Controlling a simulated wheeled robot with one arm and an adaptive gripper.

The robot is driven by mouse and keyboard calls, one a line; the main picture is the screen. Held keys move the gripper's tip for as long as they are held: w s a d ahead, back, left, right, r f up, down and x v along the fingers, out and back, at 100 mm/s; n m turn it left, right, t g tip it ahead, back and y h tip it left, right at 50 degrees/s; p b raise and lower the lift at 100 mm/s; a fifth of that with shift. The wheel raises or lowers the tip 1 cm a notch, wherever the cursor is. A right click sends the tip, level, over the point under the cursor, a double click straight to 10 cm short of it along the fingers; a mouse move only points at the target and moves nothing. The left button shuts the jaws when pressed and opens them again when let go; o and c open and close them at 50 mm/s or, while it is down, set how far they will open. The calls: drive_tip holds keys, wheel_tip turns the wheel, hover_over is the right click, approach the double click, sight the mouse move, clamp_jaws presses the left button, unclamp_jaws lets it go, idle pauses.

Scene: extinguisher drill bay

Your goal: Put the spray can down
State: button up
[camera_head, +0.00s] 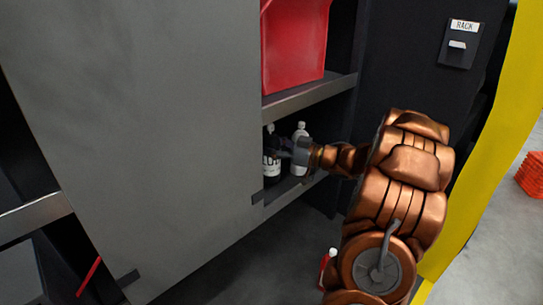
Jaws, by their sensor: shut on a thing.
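My copper-coloured arm reaches into the lower opening of the dark rack. My gripper (276,147) is small and dark in this view and is shut on the spray can (270,166), which looks dark and white with a pale top. The can is upright, partly hidden by the gripper and by the large grey panel on its left. It is at the lower shelf (300,193); I cannot tell whether its base touches the shelf.
A red container (295,45) sits on the shelf above. The grey panel (140,120) blocks the left. A small white-and-red bottle (328,262) shows beside my arm. Orange items (531,174) lie far right.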

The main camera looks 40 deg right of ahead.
drive_tip(key=shift+f, duration=1.85)
drive_tip(key=o, duration=1.4)
drive_tip(key=shift+o, duration=0.2)
drive_tip(key=b+v, duration=0.1)
drive_tip(key=v, duration=1.1)
